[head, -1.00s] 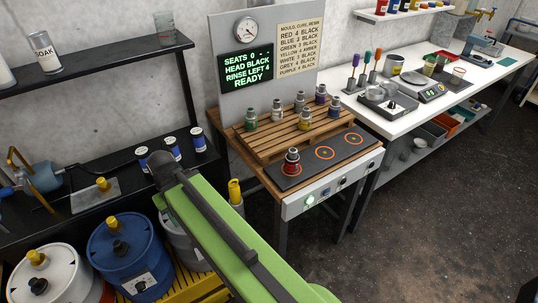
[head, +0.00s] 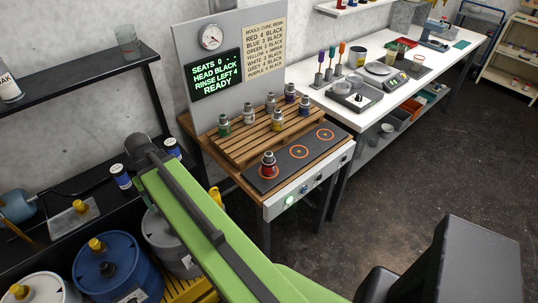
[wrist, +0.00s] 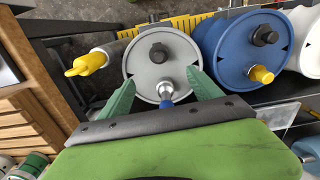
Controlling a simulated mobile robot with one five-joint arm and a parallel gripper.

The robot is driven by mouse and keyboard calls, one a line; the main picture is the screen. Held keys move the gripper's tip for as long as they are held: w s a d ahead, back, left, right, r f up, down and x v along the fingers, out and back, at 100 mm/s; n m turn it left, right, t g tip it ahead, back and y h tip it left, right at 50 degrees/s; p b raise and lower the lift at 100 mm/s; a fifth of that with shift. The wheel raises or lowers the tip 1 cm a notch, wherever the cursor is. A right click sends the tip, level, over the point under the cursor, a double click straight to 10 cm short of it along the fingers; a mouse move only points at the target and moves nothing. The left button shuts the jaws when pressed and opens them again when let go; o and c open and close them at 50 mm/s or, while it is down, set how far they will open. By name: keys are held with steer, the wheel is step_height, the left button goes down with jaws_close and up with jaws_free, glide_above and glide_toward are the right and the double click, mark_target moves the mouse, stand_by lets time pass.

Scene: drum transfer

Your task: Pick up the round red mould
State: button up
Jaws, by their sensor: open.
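The round red mould (head: 269,165) is a short red body with a grey and dark top. It stands upright on the left ring of the dark hot plate (head: 304,152), at the front of the wooden bench. It is not visible in the wrist view. My gripper (wrist: 161,78) shows in the wrist view with its two teal fingers apart, above a grey drum (wrist: 150,65). A small silver and blue piece (wrist: 166,92) shows between the fingers; I cannot tell what it belongs to. The fingers are not visible in the head view.
Several other moulds stand on a wooden pallet (head: 246,148) behind the plate. A lit sign (head: 215,76) hangs behind them. A blue drum (head: 112,270) and other drums stand at lower left. A white table (head: 385,98) is at the right. Open floor (head: 415,180) lies in front.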

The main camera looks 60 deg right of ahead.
steer(key=s+d+r+m+p, duration=0.2)
steer(key=s+d+r+p, duration=0.15)
steer(key=d, duration=0.55)
steer(key=s+d+r+m+p, duration=0.25)
steer(key=d+r, duration=0.25)
steer(key=d, duration=0.4)
steer(key=m+p, duration=0.3)
steer(key=p, duration=0.3)
glide_toward(269, 152)
step_height(269, 152, down, 11)
steer(key=b, duration=1.3)
steer(key=shift+a+r, duration=0.1)
steer(key=shift+r, duration=0.05)
steer(key=f+b, duration=0.5)
steer(key=shift+s+a+f, duration=0.15)
steer(key=shift+a, duration=0.1)
steer(key=shift+r, duration=0.2)
steer(key=shift+c, duration=0.2)
jaws_close()
